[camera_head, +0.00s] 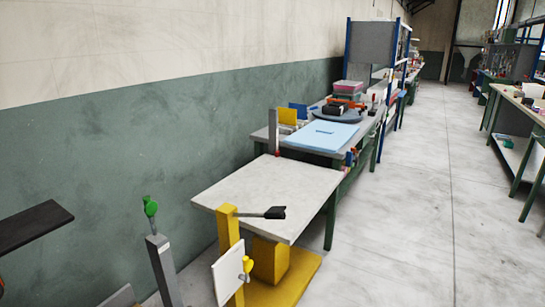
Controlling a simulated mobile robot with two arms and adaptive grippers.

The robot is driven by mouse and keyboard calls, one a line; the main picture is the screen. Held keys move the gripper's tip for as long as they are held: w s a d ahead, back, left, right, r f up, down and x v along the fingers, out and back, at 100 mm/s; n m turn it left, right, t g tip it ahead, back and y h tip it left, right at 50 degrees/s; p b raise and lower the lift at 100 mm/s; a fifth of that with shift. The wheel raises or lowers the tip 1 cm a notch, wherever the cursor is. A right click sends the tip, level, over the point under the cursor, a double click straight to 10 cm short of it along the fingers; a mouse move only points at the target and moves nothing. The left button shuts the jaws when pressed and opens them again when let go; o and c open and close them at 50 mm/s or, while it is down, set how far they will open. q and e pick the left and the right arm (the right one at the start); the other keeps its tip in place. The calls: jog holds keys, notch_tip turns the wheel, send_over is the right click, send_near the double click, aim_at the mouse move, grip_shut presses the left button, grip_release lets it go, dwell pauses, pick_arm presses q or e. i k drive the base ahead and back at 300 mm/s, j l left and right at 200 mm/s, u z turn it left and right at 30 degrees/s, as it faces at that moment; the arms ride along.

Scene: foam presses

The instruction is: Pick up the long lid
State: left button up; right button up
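I cannot make out for sure which thing is the long lid. Neither of my grippers is in view, and nothing visible is held.
A bare grey-white table (270,190) stands ahead, with a yellow post (229,240) and black handle at its front. A grey post (163,270) with a green knob stands to the left. The green-and-cream wall runs along the left. The floor (420,220) at right is clear.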

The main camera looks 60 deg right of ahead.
aim_at(325, 135)
jog(key=z, duration=2.3)
jog(key=i+l+z, duration=0.25)
jog(key=i, duration=0.2)
jog(key=i+z, duration=0.25)
jog(key=i, duration=0.2)
jog(key=i+l+z, duration=0.1)
jog(key=i+z, duration=0.15)
jog(key=i, duration=1.75)
jog(key=i+u, duration=0.25)
jog(key=i, duration=0.25)
jog(key=i+l+u, duration=0.25)
jog(key=i, duration=0.25)
jog(key=i+l+u, duration=0.25)
jog(key=i, duration=0.2)
jog(key=i+l+u, duration=0.25)
jog(key=i, duration=0.2)
jog(key=l, duration=0.05)
